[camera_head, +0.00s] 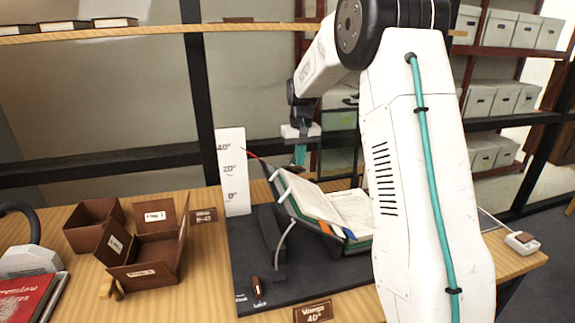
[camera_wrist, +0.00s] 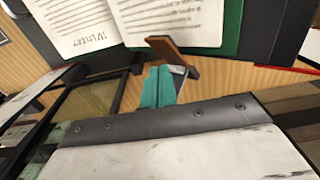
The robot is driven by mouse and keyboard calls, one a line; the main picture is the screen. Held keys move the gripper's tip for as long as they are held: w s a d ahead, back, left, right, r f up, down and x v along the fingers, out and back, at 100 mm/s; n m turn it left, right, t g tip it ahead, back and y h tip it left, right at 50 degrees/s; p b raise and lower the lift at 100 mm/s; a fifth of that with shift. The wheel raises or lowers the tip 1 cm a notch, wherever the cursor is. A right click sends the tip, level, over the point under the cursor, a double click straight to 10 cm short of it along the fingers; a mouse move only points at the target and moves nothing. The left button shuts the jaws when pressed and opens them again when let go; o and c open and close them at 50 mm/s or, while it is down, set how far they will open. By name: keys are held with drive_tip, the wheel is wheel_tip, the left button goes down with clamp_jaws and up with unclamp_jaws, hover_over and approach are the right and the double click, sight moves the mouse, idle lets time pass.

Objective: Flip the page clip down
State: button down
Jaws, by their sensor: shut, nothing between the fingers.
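The open book (camera_head: 335,208) lies on a tilted dark cradle (camera_head: 268,238), its printed pages facing up. Two white strips (camera_head: 281,193) cross the book's left edge. In the wrist view, a brown bar (camera_wrist: 172,53) stands out at the edge of the green book cover (camera_wrist: 232,30); it may be the page clip, but I cannot be sure. My gripper (camera_head: 300,155) is above the book's far left edge in the head view. Its teal fingers (camera_wrist: 159,86) are together and empty, close to the brown bar. I cannot tell whether they touch it.
A white angle scale (camera_head: 232,172) stands behind the cradle on the left. Brown archival boxes (camera_head: 147,250) sit on the wooden table at left, with a red book (camera_head: 25,298). A small knob (camera_head: 257,287) is on the dark base.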

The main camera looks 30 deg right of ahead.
wheel_tip(320, 180, up, 10)
drive_tip(key=w, duration=0.3)
drive_tip(key=shift+d, duration=0.45)
idle(0.4)
drive_tip(key=s+a+n, duration=0.1)
drive_tip(key=s+a, duration=0.6)
drive_tip(key=s, duration=0.7)
drive_tip(key=s+a+f+n+t, duration=0.1)
drive_tip(key=s+a, duration=0.6)
drive_tip(key=s, duration=0.7)
drive_tip(key=s+a+n, duration=0.1)
drive_tip(key=s+a, duration=0.6)
drive_tip(key=s, duration=0.8)
drive_tip(key=shift+a+f, duration=0.3)
drive_tip(key=shift+f, duration=0.05)
drive_tip(key=shift+s, duration=0.1)
